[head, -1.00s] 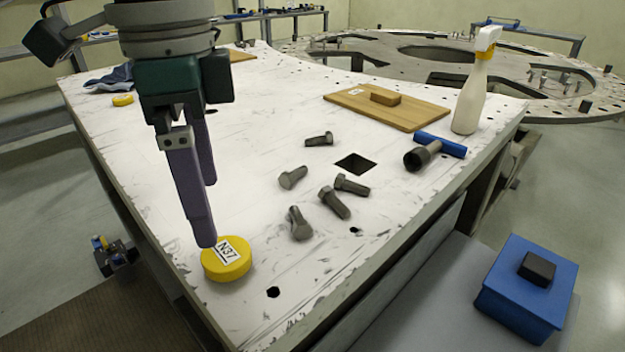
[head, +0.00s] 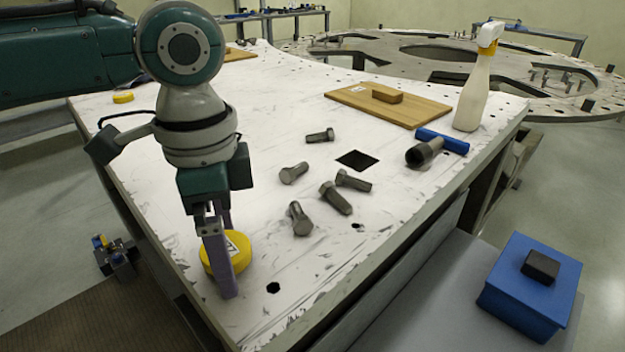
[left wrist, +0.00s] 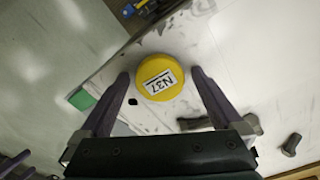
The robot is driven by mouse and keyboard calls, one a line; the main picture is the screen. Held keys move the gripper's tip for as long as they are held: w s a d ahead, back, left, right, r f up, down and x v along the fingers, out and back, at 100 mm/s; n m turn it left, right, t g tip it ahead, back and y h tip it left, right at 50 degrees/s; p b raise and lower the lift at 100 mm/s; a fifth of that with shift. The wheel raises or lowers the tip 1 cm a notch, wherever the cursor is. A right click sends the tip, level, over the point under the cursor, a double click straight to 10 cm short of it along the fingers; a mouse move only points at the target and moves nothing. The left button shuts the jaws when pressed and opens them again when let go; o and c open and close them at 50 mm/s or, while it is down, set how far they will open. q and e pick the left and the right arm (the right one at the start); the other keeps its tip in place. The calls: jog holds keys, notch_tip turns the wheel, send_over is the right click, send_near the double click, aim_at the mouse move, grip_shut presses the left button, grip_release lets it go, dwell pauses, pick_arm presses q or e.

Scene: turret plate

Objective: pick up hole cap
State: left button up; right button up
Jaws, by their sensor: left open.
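The hole cap (head: 239,247) is a round yellow disc with a white label, lying on the white table top (head: 262,160) near its front left edge. In the left wrist view the cap (left wrist: 161,71) shows its label "N37" and sits between and just beyond the two fingers. My left gripper (head: 229,270) points down at the cap, with its fingers partly covering it in the head view. In the left wrist view the gripper (left wrist: 160,80) is open and empty, one finger on each side of the cap. I cannot tell whether either finger touches it.
Several grey bolts (head: 335,198) lie right of the cap, near a square hole (head: 357,160). A blue-handled socket tool (head: 441,142), a spray bottle (head: 474,85) and a wooden board (head: 352,101) stand farther back. Another yellow cap (head: 123,98) lies far left. A blue box (head: 530,285) is at right.

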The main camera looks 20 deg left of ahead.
pick_arm(q)
jog(key=c, duration=1.3)
jog(key=shift+r, duration=0.1)
jog(key=shift+c, duration=0.2)
